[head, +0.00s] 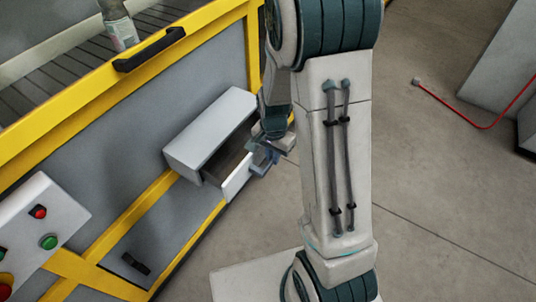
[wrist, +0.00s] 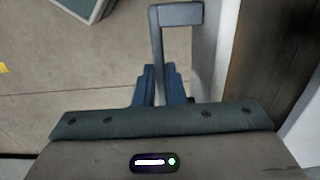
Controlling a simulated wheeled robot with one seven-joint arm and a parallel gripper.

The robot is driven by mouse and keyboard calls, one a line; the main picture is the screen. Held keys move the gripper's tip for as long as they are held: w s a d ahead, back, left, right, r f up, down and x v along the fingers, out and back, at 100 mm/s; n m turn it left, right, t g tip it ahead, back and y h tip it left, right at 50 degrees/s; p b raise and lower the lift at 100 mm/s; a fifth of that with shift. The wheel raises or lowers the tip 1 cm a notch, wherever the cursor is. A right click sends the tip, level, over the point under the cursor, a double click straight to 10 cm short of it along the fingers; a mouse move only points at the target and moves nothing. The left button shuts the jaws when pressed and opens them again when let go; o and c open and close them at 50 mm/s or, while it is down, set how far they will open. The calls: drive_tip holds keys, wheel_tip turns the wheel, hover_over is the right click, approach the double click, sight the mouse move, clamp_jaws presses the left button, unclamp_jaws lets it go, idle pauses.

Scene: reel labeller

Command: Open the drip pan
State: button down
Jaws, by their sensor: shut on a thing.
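The drip pan (head: 238,179) is a drawer with a white front under a white box-shaped housing (head: 208,130) on the machine's side. It stands partly pulled out, and its dark inside shows. In the wrist view its pale wall and brown inside (wrist: 268,50) are at the right. My gripper (head: 263,158) is at the drawer's front, partly hidden by my arm. In the wrist view, the blue fingers of my gripper (wrist: 160,84) are shut on the grey bar handle (wrist: 176,15). The handle's far end is clear of the fingers.
The machine has a yellow frame (head: 110,82) and a black handle (head: 150,49) above. A bottle (head: 119,28) stands on the slatted conveyor. A control box with buttons (head: 35,235) is at left. A red cable (head: 455,110) lies on the right floor. Floor beside the drawer is clear.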

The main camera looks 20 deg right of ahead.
drive_tip(key=shift+s+d, duration=0.2)
drive_tip(key=shift+s, duration=0.15)
drive_tip(key=c, duration=1.5)
unclamp_jaws()
drive_tip(key=shift+d, duration=0.1)
wheel_tip(320, 180, up, 14)
drive_tip(key=p, duration=0.2)
